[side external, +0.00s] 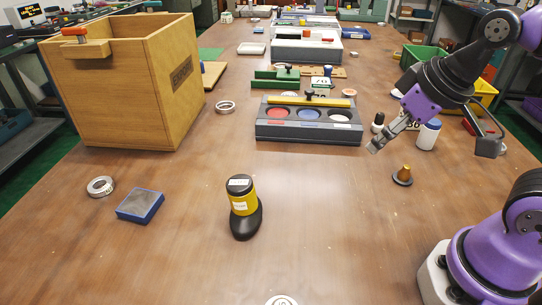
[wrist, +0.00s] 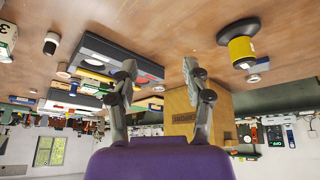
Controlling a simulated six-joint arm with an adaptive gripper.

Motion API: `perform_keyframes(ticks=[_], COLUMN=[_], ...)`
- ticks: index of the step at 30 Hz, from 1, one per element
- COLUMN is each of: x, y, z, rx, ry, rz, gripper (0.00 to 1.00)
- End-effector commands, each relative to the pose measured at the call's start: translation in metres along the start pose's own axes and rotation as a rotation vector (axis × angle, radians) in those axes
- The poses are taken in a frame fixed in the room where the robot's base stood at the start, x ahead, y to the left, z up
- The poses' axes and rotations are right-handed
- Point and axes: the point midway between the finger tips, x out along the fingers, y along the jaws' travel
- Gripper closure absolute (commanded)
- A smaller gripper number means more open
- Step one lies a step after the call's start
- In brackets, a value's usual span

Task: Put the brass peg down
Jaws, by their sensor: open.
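The brass peg (side external: 403,174) stands upright on a dark round base on the table, right of centre in the side external view. I cannot make it out in the wrist view. My gripper (side external: 376,146) is above the table, up and to the left of the peg, apart from it. In the wrist view my gripper (wrist: 158,70) shows two fingers spread wide with nothing between them.
A grey tray (side external: 260,135) with coloured round recesses lies behind. A wooden crate (side external: 125,100), metal rings (side external: 100,186), a blue-edged block (side external: 140,205) and a black-and-yellow object (side external: 243,207) stand leftward.

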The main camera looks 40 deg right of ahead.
Motion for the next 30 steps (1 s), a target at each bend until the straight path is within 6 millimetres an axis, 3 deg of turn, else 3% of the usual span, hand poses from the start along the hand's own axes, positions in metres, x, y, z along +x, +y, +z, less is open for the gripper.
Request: perform_keyframes(ticks=[5,15,22,30], x=[0.035,0.103,0.119,0.123], y=[0.017,0.050,0.060,0.071], z=[-0.001,0.018,0.033,0.041], rx=[-0.220,-0.884,-1.247,-1.368], ry=[-0.206,-0.796,-1.184,-1.349], rz=[0.099,0.336,0.445,0.481], gripper=[0.44,0.44,0.44,0.44])
